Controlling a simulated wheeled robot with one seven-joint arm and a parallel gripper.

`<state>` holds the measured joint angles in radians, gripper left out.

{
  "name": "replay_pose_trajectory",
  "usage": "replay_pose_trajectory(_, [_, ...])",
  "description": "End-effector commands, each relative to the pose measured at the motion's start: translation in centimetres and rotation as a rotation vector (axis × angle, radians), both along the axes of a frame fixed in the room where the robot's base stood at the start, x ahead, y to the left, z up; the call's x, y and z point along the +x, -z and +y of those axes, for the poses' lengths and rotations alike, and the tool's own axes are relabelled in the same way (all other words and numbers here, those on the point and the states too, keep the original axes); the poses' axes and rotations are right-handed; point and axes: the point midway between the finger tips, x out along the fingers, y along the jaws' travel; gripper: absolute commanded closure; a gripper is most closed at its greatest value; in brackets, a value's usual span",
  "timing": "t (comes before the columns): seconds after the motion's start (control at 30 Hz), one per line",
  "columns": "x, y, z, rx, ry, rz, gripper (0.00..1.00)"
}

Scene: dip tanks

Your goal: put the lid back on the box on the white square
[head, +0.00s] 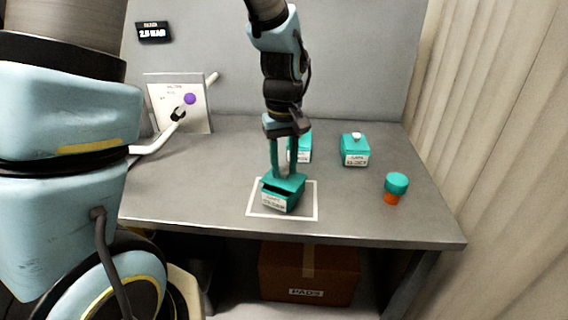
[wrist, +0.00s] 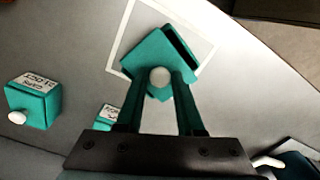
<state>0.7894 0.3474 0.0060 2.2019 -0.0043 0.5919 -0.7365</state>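The teal box (head: 277,201) with a white label stands on the white square outline (head: 315,203) near the table's front edge. Its teal lid (head: 290,182) is over it but off-centre, leaving a dark gap at the box's left in the head view. The wrist view shows the lid (wrist: 145,58) with its pale knob (wrist: 160,77) and the dark opening of the box (wrist: 182,47) beside it. My gripper (head: 284,174) points down with its fingers on both sides of the knob (wrist: 160,84), seemingly shut on it. Whether the lid touches the box's rim is unclear.
Another lidded teal box (head: 355,150) stands at the back right. A further teal box (head: 304,148) is partly hidden behind my gripper. An orange cup with a teal top (head: 396,186) stands at right. A panel with a purple ball (head: 190,99) is at back left.

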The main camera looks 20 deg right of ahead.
Motion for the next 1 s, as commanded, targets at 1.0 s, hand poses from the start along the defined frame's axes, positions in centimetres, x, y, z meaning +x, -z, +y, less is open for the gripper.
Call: replay_pose_trajectory(1.0, [0.1, -9.5, 0.0, -0.004, 0.0, -0.004, 0.4])
